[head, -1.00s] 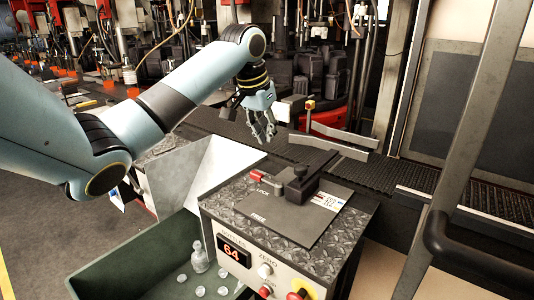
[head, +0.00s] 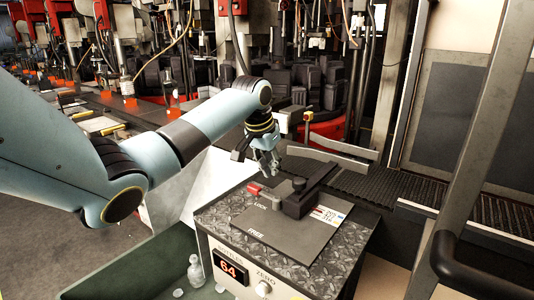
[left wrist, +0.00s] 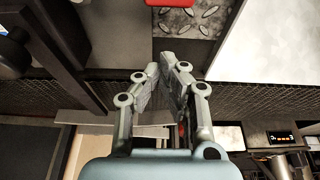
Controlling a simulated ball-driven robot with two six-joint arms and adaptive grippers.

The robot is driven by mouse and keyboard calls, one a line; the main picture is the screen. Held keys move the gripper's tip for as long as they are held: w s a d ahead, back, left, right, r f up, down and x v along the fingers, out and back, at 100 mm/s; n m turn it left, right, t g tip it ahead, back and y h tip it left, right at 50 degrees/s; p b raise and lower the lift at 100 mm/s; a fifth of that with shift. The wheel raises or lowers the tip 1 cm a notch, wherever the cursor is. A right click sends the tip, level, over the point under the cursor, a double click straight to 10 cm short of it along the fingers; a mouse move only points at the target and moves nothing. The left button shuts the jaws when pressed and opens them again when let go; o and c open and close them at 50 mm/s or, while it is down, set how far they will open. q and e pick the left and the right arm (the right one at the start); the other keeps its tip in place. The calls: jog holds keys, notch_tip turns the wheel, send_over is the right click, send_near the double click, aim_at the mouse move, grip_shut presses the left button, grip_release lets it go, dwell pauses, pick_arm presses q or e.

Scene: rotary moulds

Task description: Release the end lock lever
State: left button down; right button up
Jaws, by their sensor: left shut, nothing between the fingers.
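The end lock lever has a red grip (head: 255,188) and a grey shaft running toward a black block (head: 297,206) on a dark plate (head: 285,233). The red grip lies at the LOCK marking; the FREE marking is nearer the plate's front corner. My left gripper (head: 270,168) is shut and empty, just behind and above the red grip, apparently apart from it. In the left wrist view its fingertips (left wrist: 167,65) are close together, and part of the red grip (left wrist: 170,3) shows at the top edge. My right gripper is not in view.
The plate sits on a checker-plate box (head: 220,215) with a counter display (head: 231,270) reading 64. A green bin (head: 125,270) with a small bottle (head: 195,270) stands at front left. A conveyor (head: 380,190) with metal guide rails runs behind. A grey post (head: 470,140) stands at right.

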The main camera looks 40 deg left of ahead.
aim_at(263, 194)
pick_arm(q)
jog(key=shift+x, duration=1.05)
jog(key=s, duration=0.1)
jog(key=s+p, duration=0.1)
jog(key=s, duration=0.1)
jog(key=shift+s+d+r, duration=0.15)
jog(key=shift+s+r, duration=0.2)
jog(key=shift+s, duration=0.25)
jog(key=shift+d+f, duration=0.1)
jog(key=shift+p, duration=0.3)
